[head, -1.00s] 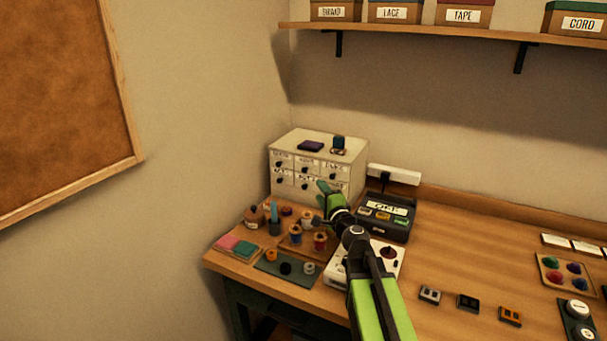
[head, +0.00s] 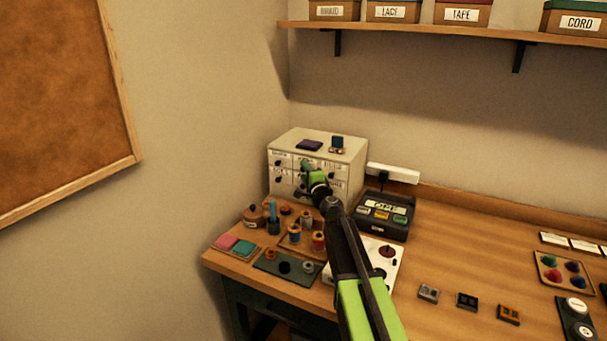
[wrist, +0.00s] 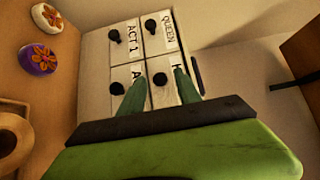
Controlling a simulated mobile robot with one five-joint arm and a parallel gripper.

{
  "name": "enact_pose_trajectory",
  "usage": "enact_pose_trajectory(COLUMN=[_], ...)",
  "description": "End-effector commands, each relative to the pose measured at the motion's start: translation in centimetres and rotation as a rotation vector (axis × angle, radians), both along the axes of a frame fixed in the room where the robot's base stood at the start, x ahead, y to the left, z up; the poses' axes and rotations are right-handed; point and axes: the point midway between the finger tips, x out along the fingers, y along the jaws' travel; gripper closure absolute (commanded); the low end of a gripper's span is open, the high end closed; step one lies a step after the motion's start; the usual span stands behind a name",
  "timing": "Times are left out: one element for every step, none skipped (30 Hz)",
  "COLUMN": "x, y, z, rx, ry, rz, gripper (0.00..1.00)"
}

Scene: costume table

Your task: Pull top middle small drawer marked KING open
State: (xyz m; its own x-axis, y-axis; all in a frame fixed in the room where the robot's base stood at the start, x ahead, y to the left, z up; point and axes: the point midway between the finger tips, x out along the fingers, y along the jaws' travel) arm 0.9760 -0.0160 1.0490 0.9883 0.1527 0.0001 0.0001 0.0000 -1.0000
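A white small-drawer cabinet (head: 346,181) stands at the back left of the table. In the wrist view its drawer fronts appear turned, with labels ACT 1, QUEEN, one starting with A and one starting with K. The K drawer (wrist: 164,95) has a dark round knob (wrist: 159,79); the rest of its label is hidden by a finger. My gripper (wrist: 160,74) is open, its green fingers spread on either side of that knob in the picture; contact cannot be told. In the head view my gripper (head: 308,172) covers part of the upper middle drawer front. All visible drawers look closed.
A dark labelled box (head: 384,215) and a white panel (head: 391,262) are to the right, close to my arm.

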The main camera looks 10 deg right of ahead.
Motion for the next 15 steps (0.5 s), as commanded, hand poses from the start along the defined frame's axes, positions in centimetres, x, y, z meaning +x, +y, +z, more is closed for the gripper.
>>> enact_pose_trajectory(x=[0.0,-0.01,-0.01,-0.01,-0.01,-0.02,-0.02,-0.01,-0.01,-0.01,-0.02,-0.01,-0.02,-0.02,-0.02], y=[0.02,0.03,0.04,0.04,0.05,0.06,0.06,0.07,0.07,0.08,0.09,0.09,0.1,0.1,0.11], z=[0.0,0.0,0.0,0.0,0.0,0.0,0.0,0.0,0.0,0.0,0.0,0.0,0.0,0.0,0.0], rx=[0.0,0.0,0.0,0.0,0.0,0.0,0.0,0.0,0.0,0.0,0.0,0.0,0.0,0.0,0.0], ry=[0.0,0.0,0.0,0.0,0.0,0.0,0.0,0.0,0.0,0.0,0.0,0.0,0.0,0.0,0.0], rz=[0.0,0.0,0.0,0.0,0.0,0.001,0.001,0.001,0.001,0.001,0.001,0.001,0.001,0.001,0.001], gripper=[0.67,0.71,0.76,0.8,0.84,0.9,0.93,0.97,1.0,1.0,1.0,1.0,1.0,1.0,1.0])
